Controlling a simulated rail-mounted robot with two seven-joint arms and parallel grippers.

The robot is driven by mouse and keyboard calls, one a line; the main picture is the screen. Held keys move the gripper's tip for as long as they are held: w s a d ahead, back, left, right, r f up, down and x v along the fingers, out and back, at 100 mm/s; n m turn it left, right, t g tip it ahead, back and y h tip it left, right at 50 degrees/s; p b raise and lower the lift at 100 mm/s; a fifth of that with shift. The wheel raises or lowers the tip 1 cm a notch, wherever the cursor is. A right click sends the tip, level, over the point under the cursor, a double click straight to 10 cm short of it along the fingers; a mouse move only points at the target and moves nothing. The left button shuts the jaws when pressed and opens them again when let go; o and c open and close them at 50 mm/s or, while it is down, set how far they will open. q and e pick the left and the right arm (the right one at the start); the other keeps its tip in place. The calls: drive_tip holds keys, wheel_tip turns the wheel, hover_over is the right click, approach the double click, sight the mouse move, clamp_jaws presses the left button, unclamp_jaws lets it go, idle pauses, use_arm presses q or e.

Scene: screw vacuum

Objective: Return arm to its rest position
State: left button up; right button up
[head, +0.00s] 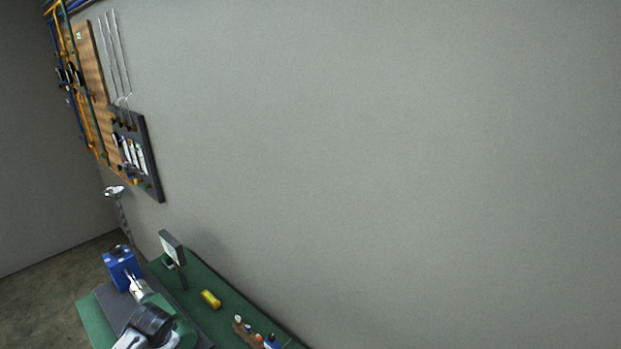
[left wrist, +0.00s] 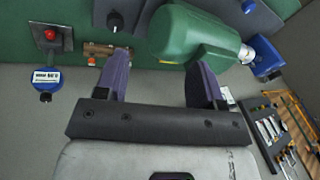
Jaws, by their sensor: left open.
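My left gripper (left wrist: 160,64) shows in the left wrist view, with two purple fingers spread wide and nothing between them. A green rounded machine body (left wrist: 190,35), which looks like the screw vacuum pump, lies beyond and to the right of the fingers. A blue part (left wrist: 265,58) sits at its right end. In the head view, a blue block (head: 122,266) stands at the lower left, beside a partly hidden green machine. My right gripper is in neither view.
A green bench (head: 215,310) carries a yellow cylinder (head: 210,299) and small fittings (head: 256,337). A dark tool panel (head: 148,165) hangs on the wall. A red button (left wrist: 50,34) and blue gauge (left wrist: 46,82) are left of the fingers. The wall at right is bare.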

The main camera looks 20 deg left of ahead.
use_arm(q)
drive_tip(key=d+r+m+t+p, duration=0.2)
drive_tip(key=d+r+t, duration=0.2)
drive_tip(key=d+r, duration=0.7)
drive_tip(key=s+d+r+t+h+p, duration=0.1)
drive_tip(key=s+d+r+t+p, duration=0.15)
drive_tip(key=s+d, duration=0.9)
drive_tip(key=s+d+f+g+h+p, duration=0.1)
drive_tip(key=s+d+f+g+p, duration=0.1)
drive_tip(key=s, duration=0.7)
drive_tip(key=s+d+f+n+g+h+p, duration=0.1)
drive_tip(key=s+d+f+g+p, duration=0.2)
drive_tip(key=s+d, duration=0.3)
drive_tip(key=shift+s+d+f+p, duration=0.4)
drive_tip(key=shift+s+p, duration=0.2)
drive_tip(key=shift+s, duration=1.25)
